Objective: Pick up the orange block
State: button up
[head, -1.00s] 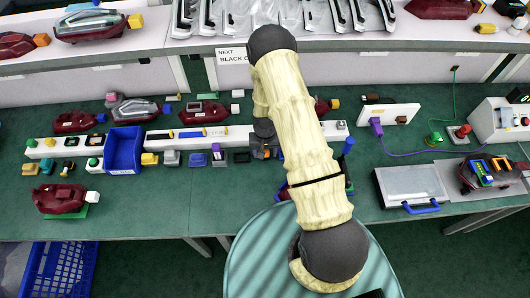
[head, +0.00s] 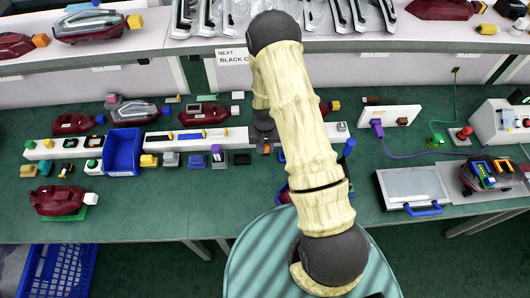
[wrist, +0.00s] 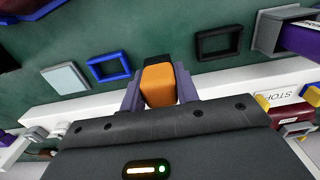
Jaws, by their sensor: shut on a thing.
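The orange block (wrist: 158,86) shows in the wrist view between the two purple-grey fingers of my gripper (wrist: 160,92). My gripper is shut on it, with a finger against each side. A black part lies against the block's far end; I cannot tell whether it belongs to the block. In the head view my arm hides most of the block and the gripper, near the white strip at mid-table.
In the wrist view a blue frame (wrist: 109,67), a black frame (wrist: 219,43) and a grey-white square (wrist: 65,78) lie on the green table. A white strip (wrist: 60,112) runs beneath the gripper. A blue bin (head: 123,151) stands to the left.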

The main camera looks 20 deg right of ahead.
notch_tip(320, 180, up, 6)
jog(key=shift+f+b, duration=0.15)
jog(key=shift+b, duration=0.25)
jog(key=shift+o, duration=1.4)
jog(key=shift+c, duration=1.3)
jog(key=f+n, duration=0.1)
jog(key=f, duration=0.1)
jog(key=s+f, duration=0.1)
jog(key=shift+f+n, duration=0.4)
jog(key=shift+f, duration=0.25)
jog(key=shift+w+d, duration=0.1)
